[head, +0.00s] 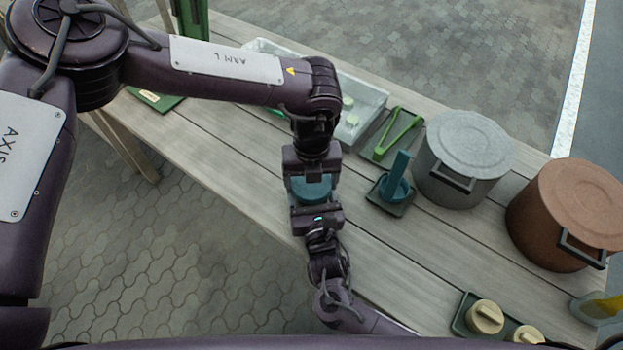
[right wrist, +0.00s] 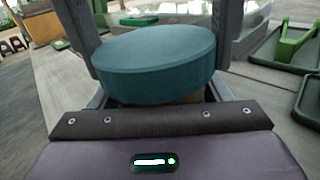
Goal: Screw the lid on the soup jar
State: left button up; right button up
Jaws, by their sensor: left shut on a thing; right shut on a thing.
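The lid (head: 312,189), a thick teal disc, is between my two grippers in the head view, over the front edge of the table. It shows large in the right wrist view (right wrist: 155,67). My left gripper (head: 311,176) is shut on the lid, its fingers at both sides. My right gripper (head: 316,212) comes from below and is shut on the soup jar, of which only a tan strip (right wrist: 186,98) shows under the lid. The lid hides the rest of the jar. I cannot tell whether the lid's thread is engaged.
A green tray (head: 462,318) with cream lidded pieces (head: 485,316) is at the near right.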

pick_arm(q)
jog(key=m, duration=0.4)
jog(key=shift+a+m, duration=0.1)
jog(key=shift+m, duration=0.3)
jog(key=o, duration=1.1)
jog(key=shift+r, duration=2.25)
jog(key=shift+c, duration=0.4)
jog(key=n, duration=0.1)
jog(key=r+n, duration=0.1)
jog(key=n, duration=0.3)
jog(key=shift+d+r, duration=0.25)
jog(key=shift+r, duration=0.1)
jog(key=n, duration=0.1)
jog(key=r+n, duration=0.1)
jog(key=n, duration=0.3)
jog(key=shift+a+r, duration=0.1)
jog(key=shift+r, duration=0.3)
